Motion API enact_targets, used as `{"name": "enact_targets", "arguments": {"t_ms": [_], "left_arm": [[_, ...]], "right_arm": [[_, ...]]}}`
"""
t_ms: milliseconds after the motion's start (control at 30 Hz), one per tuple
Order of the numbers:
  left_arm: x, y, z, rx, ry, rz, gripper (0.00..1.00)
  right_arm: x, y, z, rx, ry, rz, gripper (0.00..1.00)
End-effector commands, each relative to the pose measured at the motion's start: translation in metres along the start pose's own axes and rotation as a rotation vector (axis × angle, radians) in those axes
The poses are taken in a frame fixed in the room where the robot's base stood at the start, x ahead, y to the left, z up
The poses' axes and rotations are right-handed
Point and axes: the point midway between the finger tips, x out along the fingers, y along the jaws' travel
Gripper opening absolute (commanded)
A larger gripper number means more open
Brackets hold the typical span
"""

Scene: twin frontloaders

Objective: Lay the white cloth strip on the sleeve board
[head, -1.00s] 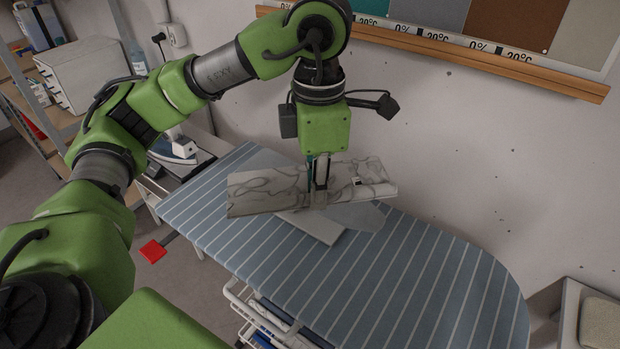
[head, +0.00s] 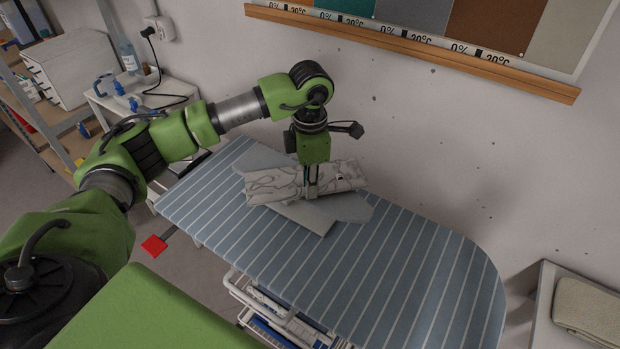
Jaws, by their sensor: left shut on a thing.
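The white cloth strip (head: 275,185) has grey wavy markings and hangs folded or bunched in my left gripper (head: 311,190). The gripper points down and is shut on the strip near its middle. The sleeve board (head: 308,216) is pale grey and lies on the striped ironing board (head: 400,265), below and partly hidden by the strip. The strip is over the sleeve board; I cannot tell whether they touch. My right gripper is not in view.
A small side table with a bottle (head: 129,58) stands at the back left. A red square (head: 154,245) lies at the left near the ironing board's edge. A beige folded cloth (head: 588,310) lies at the lower right. The right half of the ironing board is clear.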

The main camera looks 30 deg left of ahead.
Motion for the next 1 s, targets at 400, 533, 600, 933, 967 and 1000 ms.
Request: {"name": "enact_targets", "arguments": {"t_ms": [400,533,600,933,967,1000], "left_arm": [[0.007,-0.001,0.000,0.000,0.000,0.000,0.16],[0.006,-0.001,0.000,0.000,0.000,0.000,0.31],[0.006,-0.001,0.000,0.000,0.000,0.000,0.31],[-0.005,0.001,0.001,0.000,-0.004,0.003,0.31],[-0.010,0.001,0.001,0.000,-0.004,0.004,0.31],[-0.017,0.001,0.001,0.000,-0.006,0.004,0.31]], "right_arm": [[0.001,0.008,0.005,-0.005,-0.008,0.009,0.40],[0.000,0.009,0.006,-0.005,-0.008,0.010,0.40],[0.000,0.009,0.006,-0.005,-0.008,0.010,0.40],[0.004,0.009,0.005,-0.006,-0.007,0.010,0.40],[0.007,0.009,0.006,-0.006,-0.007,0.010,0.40],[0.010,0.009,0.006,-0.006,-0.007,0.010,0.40]]}}
